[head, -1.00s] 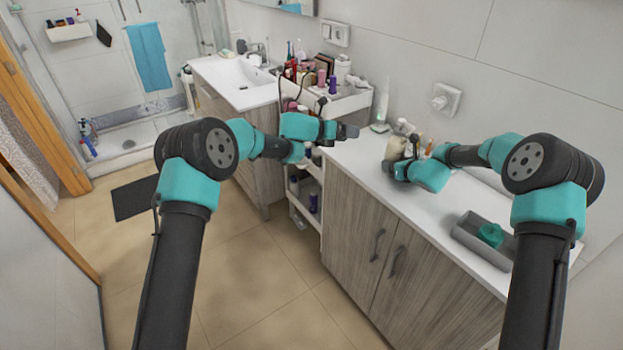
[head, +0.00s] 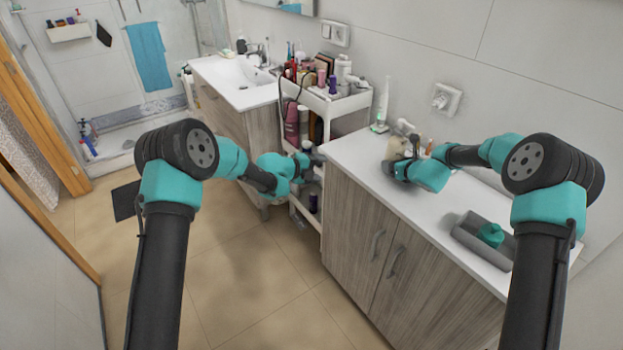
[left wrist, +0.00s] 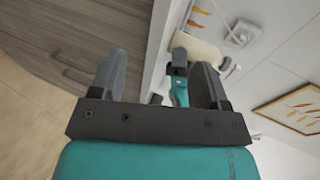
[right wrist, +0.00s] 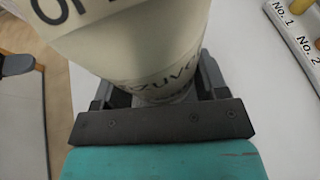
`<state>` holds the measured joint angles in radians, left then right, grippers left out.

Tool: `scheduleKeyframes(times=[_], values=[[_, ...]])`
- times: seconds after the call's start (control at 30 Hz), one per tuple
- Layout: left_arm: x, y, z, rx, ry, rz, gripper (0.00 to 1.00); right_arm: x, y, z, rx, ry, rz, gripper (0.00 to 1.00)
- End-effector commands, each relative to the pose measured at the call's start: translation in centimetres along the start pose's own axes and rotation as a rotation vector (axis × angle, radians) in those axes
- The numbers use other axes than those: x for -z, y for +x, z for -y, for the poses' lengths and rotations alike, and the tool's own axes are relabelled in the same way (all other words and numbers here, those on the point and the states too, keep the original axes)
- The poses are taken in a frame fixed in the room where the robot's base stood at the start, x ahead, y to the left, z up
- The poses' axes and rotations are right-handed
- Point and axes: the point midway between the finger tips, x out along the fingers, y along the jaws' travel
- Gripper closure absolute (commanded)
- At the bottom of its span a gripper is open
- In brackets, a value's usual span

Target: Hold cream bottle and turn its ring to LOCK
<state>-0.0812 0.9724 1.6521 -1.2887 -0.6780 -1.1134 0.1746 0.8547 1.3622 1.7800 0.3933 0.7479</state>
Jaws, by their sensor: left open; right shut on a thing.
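The cream bottle (head: 393,149) is a pale, cream-coloured bottle with a white top, on the white counter near its far end. My right gripper (head: 398,172) is shut on it low on its body. In the right wrist view the bottle (right wrist: 145,50) fills the space between the fingers, with dark lettering on its side. The ring and its LOCK mark cannot be made out. My left gripper (head: 312,152) is open and empty, left of the counter edge and apart from the bottle. In the left wrist view the bottle (left wrist: 198,50) shows beyond the open fingers (left wrist: 157,85).
A white cart (head: 350,103) crowded with cosmetics stands beyond the counter (head: 350,155). An electric toothbrush (head: 382,107) stands behind the bottle. A rack marked No. 1 and No. 2 (right wrist: 298,45) is right of the bottle.

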Motion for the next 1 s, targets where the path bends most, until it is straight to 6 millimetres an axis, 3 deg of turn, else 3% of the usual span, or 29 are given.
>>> scheduleKeyframes(times=[0.2,0.4,0.87,1.0], values=[[0.0,-1.1,-2.7,-0.026,-0.164,0.038,0.31,0.0,0.0,0.0,0.000,0.000,-0.001,0.70],[0.0,-1.5,-3.8,-0.037,-0.231,0.055,0.31,0.0,0.0,0.0,0.000,0.000,0.000,0.70],[0.0,-1.5,-3.8,-0.036,-0.231,0.055,0.31,0.0,0.0,0.0,0.000,0.000,0.000,0.70],[-0.1,-1.0,-2.7,-0.022,-0.177,0.041,0.31,0.0,0.0,0.0,0.000,0.000,0.000,0.70]])
